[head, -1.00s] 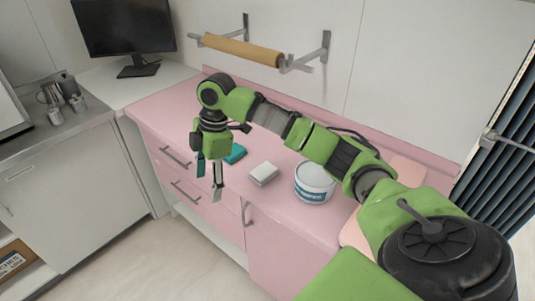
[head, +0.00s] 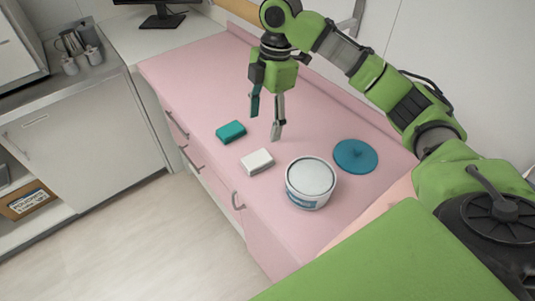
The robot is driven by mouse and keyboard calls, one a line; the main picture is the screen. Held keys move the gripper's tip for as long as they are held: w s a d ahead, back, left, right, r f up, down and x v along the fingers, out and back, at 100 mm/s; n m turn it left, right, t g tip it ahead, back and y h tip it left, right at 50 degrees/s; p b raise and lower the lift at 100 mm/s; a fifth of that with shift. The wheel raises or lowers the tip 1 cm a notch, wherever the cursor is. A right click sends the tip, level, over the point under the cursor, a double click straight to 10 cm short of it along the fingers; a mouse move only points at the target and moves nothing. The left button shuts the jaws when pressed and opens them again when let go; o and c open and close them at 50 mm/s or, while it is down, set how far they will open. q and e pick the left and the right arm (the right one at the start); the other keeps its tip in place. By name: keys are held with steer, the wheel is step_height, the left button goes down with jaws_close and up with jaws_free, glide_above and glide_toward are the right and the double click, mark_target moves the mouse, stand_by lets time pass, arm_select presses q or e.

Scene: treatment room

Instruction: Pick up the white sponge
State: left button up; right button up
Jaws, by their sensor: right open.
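The white sponge (head: 257,162) lies flat on the pink counter (head: 190,77), a small pale block near the front edge. My right gripper (head: 265,124) hangs above the counter, pointing down, with its two fingers apart and nothing between them. It is behind the white sponge and a little to its right in the picture, apart from it. A teal sponge (head: 231,131) lies just left of and behind the white one. My left gripper does not show.
A white tub (head: 310,183) stands right of the white sponge, with a blue round lid (head: 355,156) behind it. The counter's left part is clear. A monitor (head: 160,12) stands at the back left. Metal jugs (head: 72,42) stand on the left worktop.

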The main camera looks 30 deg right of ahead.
glide_above(257, 158)
steer(key=f, duration=0.4)
steer(key=d+f+p, duration=0.1)
steer(key=f, duration=0.2)
steer(key=shift+s, duration=0.25)
steer(key=shift+a+f, duration=0.1)
steer(key=shift+f, duration=0.45)
steer(key=f, duration=0.1)
steer(key=f+p, duration=0.1)
steer(key=f, duration=0.2)
steer(key=shift+w+a+f+p, duration=0.2)
steer(key=shift+a+f+p, duration=0.1)
steer(key=shift+f, duration=0.1)
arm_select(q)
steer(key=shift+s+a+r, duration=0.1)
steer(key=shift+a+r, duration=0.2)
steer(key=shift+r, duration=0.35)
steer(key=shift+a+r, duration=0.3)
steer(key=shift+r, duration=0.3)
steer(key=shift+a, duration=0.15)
arm_select(e)
steer(key=c, duration=1.2)
